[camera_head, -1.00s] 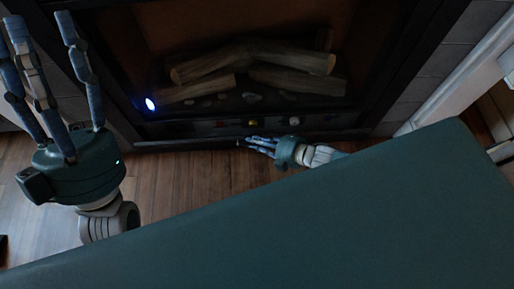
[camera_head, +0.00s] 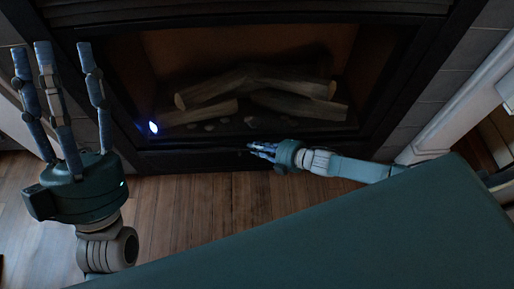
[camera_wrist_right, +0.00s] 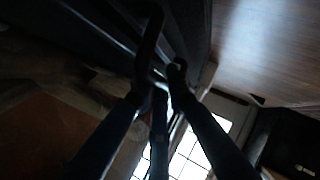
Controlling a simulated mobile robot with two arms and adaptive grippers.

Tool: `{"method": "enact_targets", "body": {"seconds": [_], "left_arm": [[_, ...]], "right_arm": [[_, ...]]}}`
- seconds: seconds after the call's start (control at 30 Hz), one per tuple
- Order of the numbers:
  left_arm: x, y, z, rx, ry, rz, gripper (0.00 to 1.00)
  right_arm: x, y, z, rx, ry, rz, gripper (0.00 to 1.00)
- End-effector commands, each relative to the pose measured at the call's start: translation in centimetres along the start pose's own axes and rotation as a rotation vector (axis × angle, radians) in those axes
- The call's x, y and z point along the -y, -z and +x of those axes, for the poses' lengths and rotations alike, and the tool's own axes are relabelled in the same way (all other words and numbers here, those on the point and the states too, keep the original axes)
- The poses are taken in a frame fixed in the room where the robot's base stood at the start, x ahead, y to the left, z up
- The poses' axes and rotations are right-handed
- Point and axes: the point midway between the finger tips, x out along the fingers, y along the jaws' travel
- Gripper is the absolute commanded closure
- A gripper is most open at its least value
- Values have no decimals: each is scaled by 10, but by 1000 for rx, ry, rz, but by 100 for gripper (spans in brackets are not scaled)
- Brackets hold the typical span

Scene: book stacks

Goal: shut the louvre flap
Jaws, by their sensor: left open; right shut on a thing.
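The louvre flap (camera_head: 205,159) is the dark strip along the bottom of the fireplace front. It stands up against the front and hides the space behind it. My right gripper (camera_head: 256,150) is at the flap's upper edge near its middle, with its fingers closed on it. In the right wrist view the fingers (camera_wrist_right: 163,75) come together at a dark edge, too dim to make out well. My left gripper (camera_head: 54,50) is open and empty, fingers spread and pointing up, left of the fireplace.
The fireplace holds several logs (camera_head: 290,104) behind a dark frame, with a small bright blue light (camera_head: 154,128) at its lower left. Wooden floor (camera_head: 190,205) lies clear in front. A white surround (camera_head: 455,118) stands at the right.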

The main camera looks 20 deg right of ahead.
Motion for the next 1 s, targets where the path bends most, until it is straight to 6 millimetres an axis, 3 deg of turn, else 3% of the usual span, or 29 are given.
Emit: {"method": "enact_targets", "body": {"seconds": [0.07,0.1,0.13,0.63,0.77,1.0], "left_arm": [[0,0,0,0,0,0,49],[0,0,0,-1,0,0,49],[0,0,0,-1,0,0,49],[1,0,0,-2,0,1,49],[0,0,0,-2,0,1,49],[0,0,0,-2,0,0,49]], "right_arm": [[4,-4,-1,9,8,-6,100],[5,-3,-1,9,8,-6,80],[5,-3,-1,9,8,-5,76],[2,-1,-5,2,3,1,76],[3,-1,-24,3,5,0,76],[4,-1,-77,5,7,-1,76]]}}
